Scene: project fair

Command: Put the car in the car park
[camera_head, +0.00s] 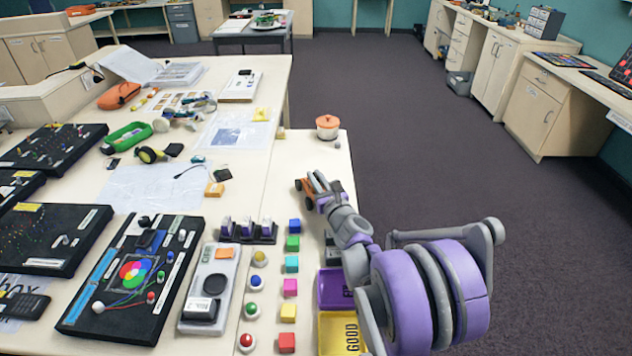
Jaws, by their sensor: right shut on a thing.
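A small orange car (305,193) with dark wheels is at the tips of my right gripper (318,188), near the right edge of the table. The gripper is shut on it, and its fingers and wrist hide part of the car. I cannot tell whether the car touches the table. I cannot make out a thing that is clearly the car park. My left gripper is not in view.
A purple tray (328,289) and a yellow tray marked GOOD (336,335) lie beside my right arm. Coloured blocks (290,287) and round buttons (252,283) stand left of them. An orange-lidded pot (327,126) stands at the table's far end.

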